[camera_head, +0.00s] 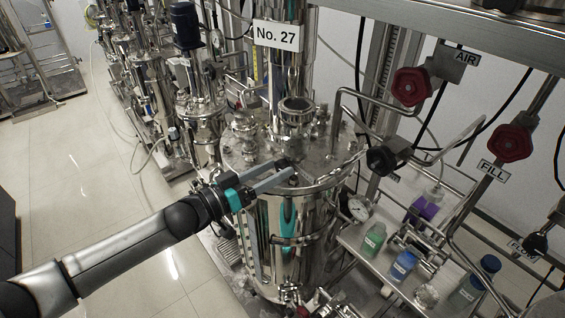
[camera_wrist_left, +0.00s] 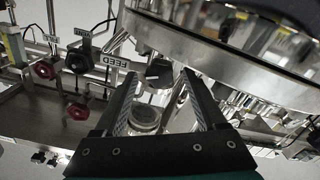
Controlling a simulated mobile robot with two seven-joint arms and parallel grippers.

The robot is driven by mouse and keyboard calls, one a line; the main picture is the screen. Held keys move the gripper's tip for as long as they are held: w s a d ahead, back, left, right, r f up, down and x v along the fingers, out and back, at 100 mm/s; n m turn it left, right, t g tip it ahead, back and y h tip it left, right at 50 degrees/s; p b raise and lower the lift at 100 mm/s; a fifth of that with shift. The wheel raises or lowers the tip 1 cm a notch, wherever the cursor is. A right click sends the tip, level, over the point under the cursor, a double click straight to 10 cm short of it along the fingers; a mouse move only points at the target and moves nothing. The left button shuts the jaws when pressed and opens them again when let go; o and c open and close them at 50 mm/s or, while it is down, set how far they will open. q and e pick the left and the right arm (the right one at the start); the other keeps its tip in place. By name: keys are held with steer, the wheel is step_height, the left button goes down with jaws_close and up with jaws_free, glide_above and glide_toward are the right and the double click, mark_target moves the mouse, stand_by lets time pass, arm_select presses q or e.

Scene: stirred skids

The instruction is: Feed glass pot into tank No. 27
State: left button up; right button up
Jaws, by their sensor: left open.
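Tank No. 27 (camera_head: 275,222) is a shiny steel vessel in the middle of the head view, with its number plate (camera_head: 276,35) above it. A round port (camera_head: 296,108) with a raised collar stands on its lid. My left gripper (camera_head: 288,170) is open in front of the tank's lid rim, with nothing seen held. In the left wrist view, a round silvery thing (camera_wrist_left: 145,119) shows beyond the open fingers (camera_wrist_left: 160,95); I cannot tell what it is. A small clear glass vessel (camera_head: 427,295), possibly the glass pot, stands on the shelf at right. My right gripper is not in view.
The shelf (camera_head: 352,239) right of the tank carries a green bottle (camera_head: 374,238), a blue bottle (camera_head: 403,265), a blue-capped bottle (camera_head: 478,283) and a purple-filled flask (camera_head: 430,205). Pipes and red valve handwheels (camera_head: 410,87) crowd the right. The floor (camera_head: 80,200) at left is clear.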

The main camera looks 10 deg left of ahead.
arm_select(q)
steer(key=shift+x, duration=1.5)
jaws_close()
